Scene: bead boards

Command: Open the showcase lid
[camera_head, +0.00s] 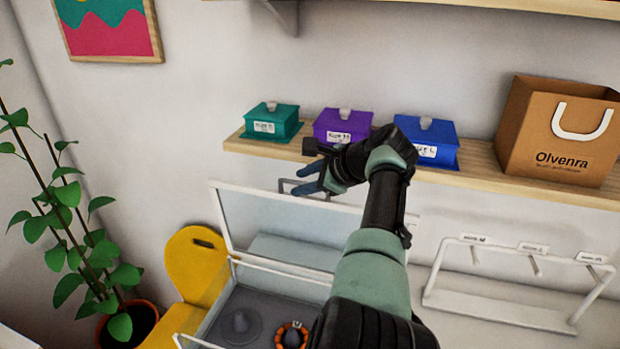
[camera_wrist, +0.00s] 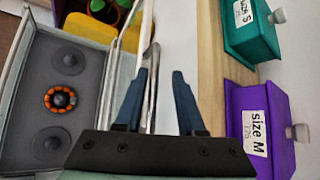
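The showcase (camera_head: 205,325) stands low in the head view. Its glass lid (camera_head: 265,215) is raised, standing steeply up from the case, with a grey handle (camera_head: 287,186) at its top edge. In the wrist view the case interior (camera_wrist: 35,80) lies uncovered at the left. My gripper (camera_head: 312,180) is at the lid's top edge by the handle. In the wrist view its two blue fingers (camera_wrist: 160,73) are apart, with the thin handle bar (camera_wrist: 153,60) showing near the left finger. I cannot tell whether they touch.
An orange beaded ring (camera_wrist: 60,100) sits on a stand inside the case. Above, a wooden shelf (camera_head: 470,160) holds teal (camera_head: 271,119), purple (camera_head: 342,122) and blue (camera_head: 427,137) boxes and a paper bag (camera_head: 560,135). A yellow chair (camera_head: 193,265) and white rack (camera_head: 500,308) flank the case.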

